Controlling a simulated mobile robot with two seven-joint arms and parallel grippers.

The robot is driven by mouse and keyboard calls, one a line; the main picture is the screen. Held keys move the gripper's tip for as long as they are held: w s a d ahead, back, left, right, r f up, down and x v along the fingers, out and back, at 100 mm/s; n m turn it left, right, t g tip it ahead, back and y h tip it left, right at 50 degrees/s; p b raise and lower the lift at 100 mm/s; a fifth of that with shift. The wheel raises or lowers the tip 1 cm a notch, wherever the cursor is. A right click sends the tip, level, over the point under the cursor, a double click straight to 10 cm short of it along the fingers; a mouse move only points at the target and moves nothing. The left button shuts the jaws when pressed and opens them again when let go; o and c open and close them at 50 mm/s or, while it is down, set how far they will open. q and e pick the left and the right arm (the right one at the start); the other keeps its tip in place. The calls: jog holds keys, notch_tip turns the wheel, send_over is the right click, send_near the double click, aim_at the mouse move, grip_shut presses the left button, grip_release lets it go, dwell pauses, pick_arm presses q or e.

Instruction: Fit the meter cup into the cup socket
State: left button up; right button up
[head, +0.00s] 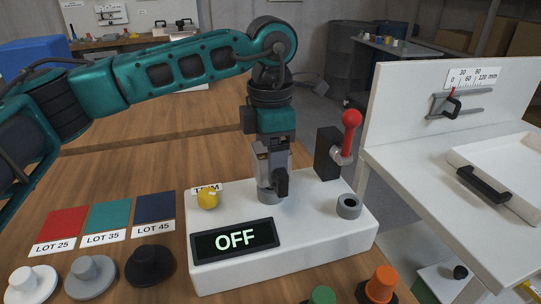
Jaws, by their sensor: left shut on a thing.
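My left gripper (275,182) points down over the white machine (310,250), shut on a grey cylindrical piece that looks like the meter cup (266,191). A dark finger covers its right side. Its lower end is close to the machine's top; I cannot tell whether it touches. A short grey ring with a dark opening (348,206) stands on the machine to the right, apart from the gripper. I cannot tell whether this ring is the cup socket or whether the socket is hidden under the held piece. My right gripper is out of view.
A red-knobbed lever (351,122) stands on a black block behind the ring. A yellow TRIM knob (208,199) and a display reading OFF (234,241) are left. Coloured lot patches (108,217) and several knobbed discs (90,275) lie on the wooden table. A white bench (450,185) is right.

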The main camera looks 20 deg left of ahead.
pick_arm(q)
jog(key=shift+f+b, duration=0.65)
jog(key=shift+f, duration=0.3)
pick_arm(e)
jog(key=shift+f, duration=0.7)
pick_arm(q)
jog(key=o, duration=1.3)
jog(key=shift+c, duration=0.2)
jog(key=shift+r, duration=0.8)
notch_tip(320, 180, up, 11)
jog(key=p, duration=0.1)
jog(key=shift+r, duration=0.2)
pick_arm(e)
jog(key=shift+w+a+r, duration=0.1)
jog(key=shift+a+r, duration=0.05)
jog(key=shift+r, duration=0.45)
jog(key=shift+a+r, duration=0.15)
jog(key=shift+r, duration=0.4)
